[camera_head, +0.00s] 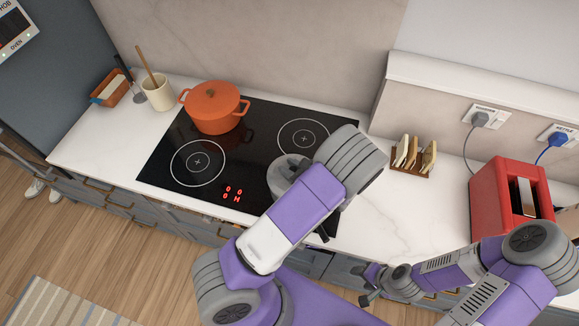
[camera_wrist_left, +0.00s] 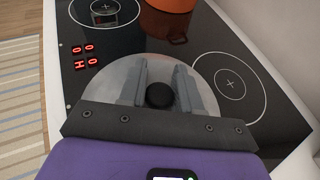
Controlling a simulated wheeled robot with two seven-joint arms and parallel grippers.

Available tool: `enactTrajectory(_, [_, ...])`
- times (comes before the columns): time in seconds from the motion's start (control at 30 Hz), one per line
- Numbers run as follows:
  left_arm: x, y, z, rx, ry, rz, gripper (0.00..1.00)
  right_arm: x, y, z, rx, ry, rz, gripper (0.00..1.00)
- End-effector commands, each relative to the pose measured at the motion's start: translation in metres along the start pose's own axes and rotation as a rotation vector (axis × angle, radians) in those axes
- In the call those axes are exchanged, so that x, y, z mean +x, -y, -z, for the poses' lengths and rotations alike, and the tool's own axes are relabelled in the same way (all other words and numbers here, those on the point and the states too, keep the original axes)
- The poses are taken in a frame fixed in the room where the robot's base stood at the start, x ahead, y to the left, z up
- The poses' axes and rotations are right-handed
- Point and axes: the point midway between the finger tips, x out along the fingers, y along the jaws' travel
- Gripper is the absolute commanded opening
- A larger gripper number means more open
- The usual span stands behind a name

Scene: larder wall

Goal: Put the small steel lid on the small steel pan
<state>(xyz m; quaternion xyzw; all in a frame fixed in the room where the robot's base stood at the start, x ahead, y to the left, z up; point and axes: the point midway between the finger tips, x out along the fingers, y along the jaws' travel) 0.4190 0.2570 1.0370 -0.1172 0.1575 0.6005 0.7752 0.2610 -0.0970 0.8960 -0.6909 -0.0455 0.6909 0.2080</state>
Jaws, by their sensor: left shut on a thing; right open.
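The small steel lid (camera_wrist_left: 126,80) is a round grey disc with a black knob (camera_wrist_left: 159,95), seen in the left wrist view over the front right part of the hob. My left gripper (camera_wrist_left: 160,68) is shut on the knob, a finger on each side. In the head view, part of a steel rim (camera_head: 284,172) shows beside my left arm, which hides the left gripper's fingers. I cannot make out the small steel pan separately, nor tell whether the lid touches it. My right gripper (camera_head: 366,285) is open and empty, low at the counter's front edge.
An orange lidded pot (camera_head: 212,110) stands at the back left of the black hob (camera_head: 245,152). A toast rack (camera_head: 413,157) and red toaster (camera_head: 497,195) stand to the right. A utensil crock (camera_head: 158,96) is at left.

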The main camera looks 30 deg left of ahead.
Motion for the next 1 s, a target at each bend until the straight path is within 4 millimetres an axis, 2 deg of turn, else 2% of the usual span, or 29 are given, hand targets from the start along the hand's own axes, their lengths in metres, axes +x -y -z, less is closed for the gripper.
enactTrajectory(0.43, [0.005,0.0,0.012,0.0,0.001,-0.001,0.0,0.011,-0.004,0.001,0.0,0.0,0.0,0.57])
enactTrajectory(0.47, [0.005,0.0,0.011,0.0,0.0,-0.001,0.34,0.011,-0.004,0.001,0.0,0.0,0.0,0.57])
enactTrajectory(0.6, [0.004,0.0,0.011,0.0,0.0,-0.001,0.56,0.01,-0.004,0.0,0.0,0.0,0.0,0.57])
enactTrajectory(0.63, [0.004,0.0,0.011,0.0,0.0,-0.001,0.58,0.01,-0.004,0.0,0.0,0.0,0.0,0.57])
enactTrajectory(1.0, [0.003,0.0,0.006,0.0,0.0,-0.001,0.58,0.005,-0.002,0.0,0.0,0.0,0.0,0.57])
